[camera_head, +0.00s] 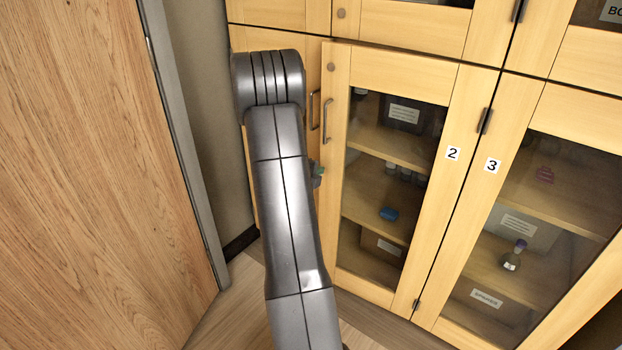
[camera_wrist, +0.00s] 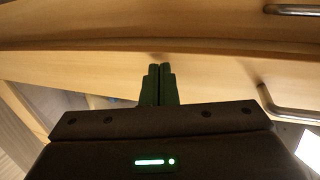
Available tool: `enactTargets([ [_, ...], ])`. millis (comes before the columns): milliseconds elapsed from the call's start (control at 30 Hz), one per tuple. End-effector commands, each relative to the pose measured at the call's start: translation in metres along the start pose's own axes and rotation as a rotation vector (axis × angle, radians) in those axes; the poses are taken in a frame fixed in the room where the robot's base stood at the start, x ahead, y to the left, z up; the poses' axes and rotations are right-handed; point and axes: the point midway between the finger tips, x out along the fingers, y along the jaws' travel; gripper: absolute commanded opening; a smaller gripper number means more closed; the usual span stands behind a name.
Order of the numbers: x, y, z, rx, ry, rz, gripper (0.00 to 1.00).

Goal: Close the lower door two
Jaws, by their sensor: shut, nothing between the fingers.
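Lower door two (camera_head: 455,130) is a light wood frame with a dark glass pane and a "2" label on its right side. Its handle (camera_head: 326,121) is on the left edge and its hinges are on the right. In the head view my arm hides the fingers.
Lower door three (camera_head: 510,120) stands to the right. Another wood door with a handle (camera_head: 313,110) is left of door two, partly behind my arm. A large wooden panel (camera_head: 90,180) fills the left side. Two metal handles show in the wrist view, one of them (camera_wrist: 285,108) at right.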

Motion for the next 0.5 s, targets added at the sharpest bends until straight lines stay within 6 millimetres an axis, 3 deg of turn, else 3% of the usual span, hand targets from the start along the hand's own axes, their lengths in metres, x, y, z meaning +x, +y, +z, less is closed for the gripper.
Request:
enactTargets([
  [500,0.012,-0.0036,-0.0003,0.002,0.002,-0.001,0.0],
])
